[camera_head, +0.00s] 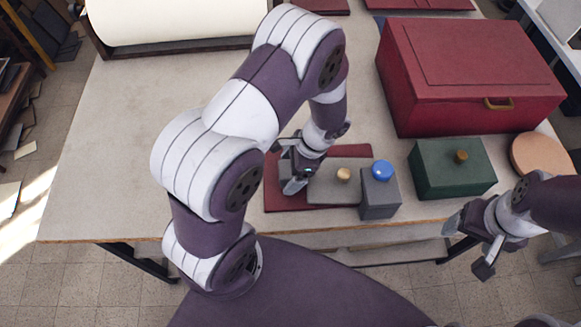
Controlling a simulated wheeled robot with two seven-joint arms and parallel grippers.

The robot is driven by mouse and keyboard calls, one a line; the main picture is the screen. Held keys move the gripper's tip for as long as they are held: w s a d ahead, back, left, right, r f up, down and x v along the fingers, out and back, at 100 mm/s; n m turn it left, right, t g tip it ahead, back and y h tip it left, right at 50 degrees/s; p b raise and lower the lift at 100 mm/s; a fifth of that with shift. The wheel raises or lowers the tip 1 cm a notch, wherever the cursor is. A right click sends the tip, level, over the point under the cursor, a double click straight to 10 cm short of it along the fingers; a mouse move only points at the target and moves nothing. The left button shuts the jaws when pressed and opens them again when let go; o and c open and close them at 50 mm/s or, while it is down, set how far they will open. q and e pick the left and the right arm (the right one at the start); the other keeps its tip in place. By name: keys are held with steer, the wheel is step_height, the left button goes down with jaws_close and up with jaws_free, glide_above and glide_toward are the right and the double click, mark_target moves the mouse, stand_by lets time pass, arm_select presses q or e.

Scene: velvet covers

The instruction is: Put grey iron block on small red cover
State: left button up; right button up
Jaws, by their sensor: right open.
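A low grey block with a wooden knob (325,192) sits over a flat dark red cover (285,203) near the table's front edge. A taller grey block with a blue knob (380,198) stands just right of it, at the cover's right end. I cannot tell which of the two is iron. My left gripper (296,182) points down over the left part of the red cover, beside the low grey block. Its fingers overlap in the view, so its opening and any contact are unclear. My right gripper (469,246) is open and empty, in front of the table edge.
A green box with a wooden knob (435,178) and a round tan disc (545,158) are at the right. A large red box with a brass handle (450,110) stands behind them. The table's left side (110,170) is clear. My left arm hides the middle.

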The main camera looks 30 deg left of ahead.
arm_select(q)
steer(key=shift+r, duration=0.2)
steer(key=v, duration=1.2)
steer(key=s+a+r+n+t+h, duration=0.1)
steer(key=s+r+n+t+h, duration=0.2)
steer(key=s+n, duration=0.3)
steer(key=n, duration=0.5)
steer(key=shift+s+a+t+h, duration=0.2)
steer(key=shift+s+t+h, duration=0.1)
steer(key=shift+t+h, duration=0.1)
